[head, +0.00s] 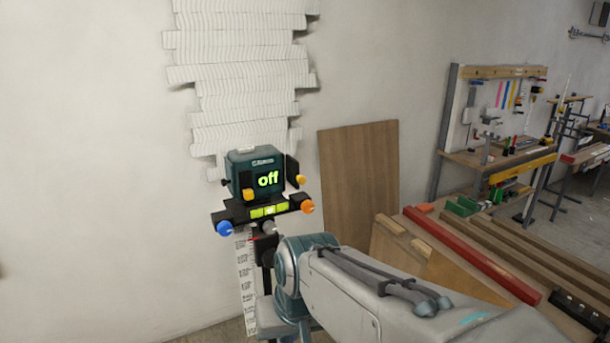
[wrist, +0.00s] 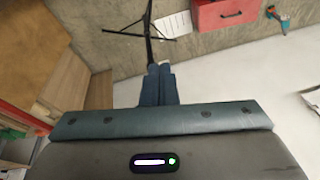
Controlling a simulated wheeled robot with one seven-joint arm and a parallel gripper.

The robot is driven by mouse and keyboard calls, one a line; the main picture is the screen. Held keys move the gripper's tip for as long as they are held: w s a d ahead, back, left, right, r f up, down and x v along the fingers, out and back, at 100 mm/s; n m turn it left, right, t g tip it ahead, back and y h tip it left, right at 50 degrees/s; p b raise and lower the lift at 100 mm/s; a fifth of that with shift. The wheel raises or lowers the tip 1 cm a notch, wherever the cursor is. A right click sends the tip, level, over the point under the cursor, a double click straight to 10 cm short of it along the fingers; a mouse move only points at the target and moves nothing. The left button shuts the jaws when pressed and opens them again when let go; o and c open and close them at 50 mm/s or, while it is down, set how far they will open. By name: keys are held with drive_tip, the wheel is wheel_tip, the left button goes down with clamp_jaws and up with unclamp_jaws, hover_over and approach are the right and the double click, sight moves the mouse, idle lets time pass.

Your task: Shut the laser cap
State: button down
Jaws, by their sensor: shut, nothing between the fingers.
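The laser level (head: 255,176) is a dark green box with a lit "off" display, in the head view left of centre. A thin black flap (head: 291,170), which looks like the laser cap, stands out from its right side, swung open. A yellow knob (head: 300,181) is by the flap and another yellow knob is at the lower left of the box. My gripper shows in the wrist view (wrist: 158,72), its two fingers together and empty, pointing at the floor. In the head view my arm is below and right of the laser level; the fingertips are not clearly visible there.
The level sits on a black mount with a blue knob (head: 224,228) and an orange knob (head: 308,207). A wooden board (head: 360,175) leans on the wall. Stacked beams lie at right. The wrist view shows black tripod legs (wrist: 125,31) and a red box (wrist: 225,13) on the floor.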

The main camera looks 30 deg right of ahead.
drive_tip(key=w+d+r+m+t+p, duration=0.35)
drive_tip(key=w+d+r+m, duration=0.35)
drive_tip(key=r, duration=0.4)
drive_tip(key=w+d+r+m+t+p, duration=0.3)
drive_tip(key=w+d+r+m+p, duration=0.15)
drive_tip(key=d+r+m, duration=0.5)
drive_tip(key=n+p, duration=0.2)
approach(295, 173)
drive_tip(key=shift+w+f, duration=0.7)
drive_tip(key=shift+f, duration=2.2)
drive_tip(key=shift+d, duration=0.35)
